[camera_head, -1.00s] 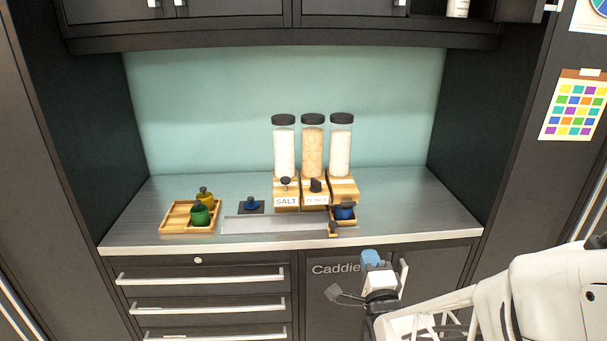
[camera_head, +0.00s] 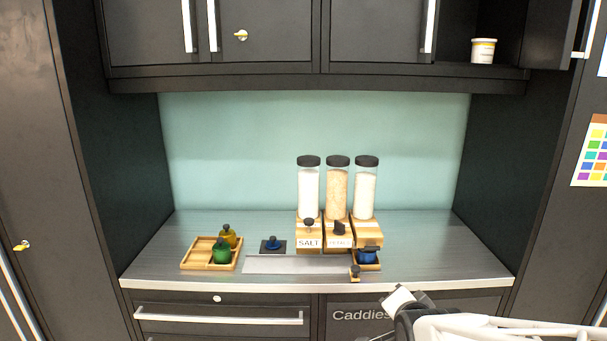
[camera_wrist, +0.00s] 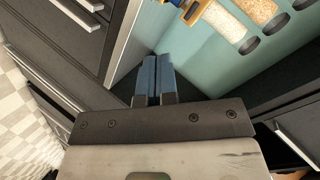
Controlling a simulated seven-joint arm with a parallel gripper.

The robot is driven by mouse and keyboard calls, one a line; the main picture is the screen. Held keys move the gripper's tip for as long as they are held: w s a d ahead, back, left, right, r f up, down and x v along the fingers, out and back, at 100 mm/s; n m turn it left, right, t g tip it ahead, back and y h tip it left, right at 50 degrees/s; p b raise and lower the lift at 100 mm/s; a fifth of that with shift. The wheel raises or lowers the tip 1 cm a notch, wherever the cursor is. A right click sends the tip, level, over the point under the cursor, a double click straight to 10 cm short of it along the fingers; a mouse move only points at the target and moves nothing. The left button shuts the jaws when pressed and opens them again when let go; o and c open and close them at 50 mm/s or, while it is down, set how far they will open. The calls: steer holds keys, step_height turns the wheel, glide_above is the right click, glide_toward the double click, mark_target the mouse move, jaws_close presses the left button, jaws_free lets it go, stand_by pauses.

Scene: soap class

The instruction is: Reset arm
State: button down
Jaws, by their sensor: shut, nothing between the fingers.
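My gripper shows in the wrist view (camera_wrist: 156,80), with its two blue fingers side by side, shut and empty. In the head view only part of my white and black arm shows at the bottom right, in front of the lower cabinet; the fingertips are not visible there. The gripper is apart from the objects on the counter (camera_head: 180,280).
Three dispensers (camera_head: 337,190) stand on wooden bases on the counter. A blue container (camera_head: 368,257) is below the right one. A wooden tray (camera_head: 190,262) holds green (camera_head: 221,252) and yellow (camera_head: 230,236) containers. A blue-topped piece (camera_head: 271,243) and a grey strip (camera_head: 300,264) lie between.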

steer(key=s+r+n+g, duration=0.3)
steer(key=s+n+g, duration=0.2)
steer(key=s, duration=0.4)
steer(key=s+r+n+g, duration=0.4)
steer(key=s+n+g, duration=0.1)
steer(key=s, duration=0.4)
steer(key=shift+a, duration=0.4)
